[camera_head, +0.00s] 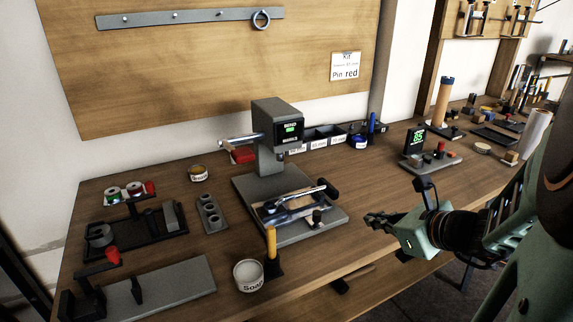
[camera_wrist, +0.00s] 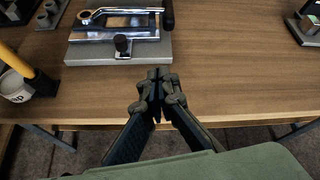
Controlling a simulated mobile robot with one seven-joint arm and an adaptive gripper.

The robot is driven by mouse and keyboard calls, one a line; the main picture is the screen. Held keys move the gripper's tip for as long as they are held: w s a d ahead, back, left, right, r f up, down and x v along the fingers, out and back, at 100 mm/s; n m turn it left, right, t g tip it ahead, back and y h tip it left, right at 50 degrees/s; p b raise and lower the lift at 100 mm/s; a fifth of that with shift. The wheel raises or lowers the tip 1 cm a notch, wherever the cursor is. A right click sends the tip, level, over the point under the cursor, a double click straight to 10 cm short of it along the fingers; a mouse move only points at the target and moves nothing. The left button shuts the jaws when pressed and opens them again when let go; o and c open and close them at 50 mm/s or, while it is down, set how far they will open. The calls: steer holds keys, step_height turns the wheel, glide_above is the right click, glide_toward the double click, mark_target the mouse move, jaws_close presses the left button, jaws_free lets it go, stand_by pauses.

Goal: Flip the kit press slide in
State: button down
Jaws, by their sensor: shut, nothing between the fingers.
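The slide (camera_wrist: 118,26) and a small black knob (camera_wrist: 123,46) also show in the wrist view. My gripper (camera_head: 369,218) is to the right of the press, over the bench's front edge. In the wrist view my gripper (camera_wrist: 158,75) is shut and empty, in front of the base and apart from it.
A white pot (camera_head: 248,275) and a yellow-handled tool (camera_head: 271,243) stand left of the press front. A device with a green 85 display (camera_head: 416,142) stands at right. Small bins (camera_head: 325,135) line the back. Bare bench (camera_wrist: 230,70) lies right of the press.

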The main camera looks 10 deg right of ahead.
steer(key=f+m, duration=0.1)
steer(key=a+m, duration=0.1)
steer(key=shift+a+f+m+y+b, duration=0.2)
steer(key=shift+f+m+y+b, duration=0.15)
steer(key=shift+m+y+b, duration=0.05)
steer(key=b, duration=0.4)
glide_toward(327, 210)
steer(key=f, duration=0.3)
steer(key=shift+w+a+f, duration=0.15)
steer(key=shift+w+a, duration=0.15)
steer(key=shift+w, duration=0.05)
steer(key=w, duration=0.1)
steer(key=w+a, duration=0.1)
steer(key=w, duration=0.1)
steer(key=shift+w, duration=0.2)
steer(key=shift+w+a, duration=0.15)
steer(key=shift+w, duration=0.3)
steer(key=w+a, duration=0.1)
steer(key=w, duration=0.3)
steer(key=w+a+b, duration=0.1)
steer(key=w, duration=0.3)
steer(key=w+a, duration=0.2)
steer(key=w, duration=0.2)
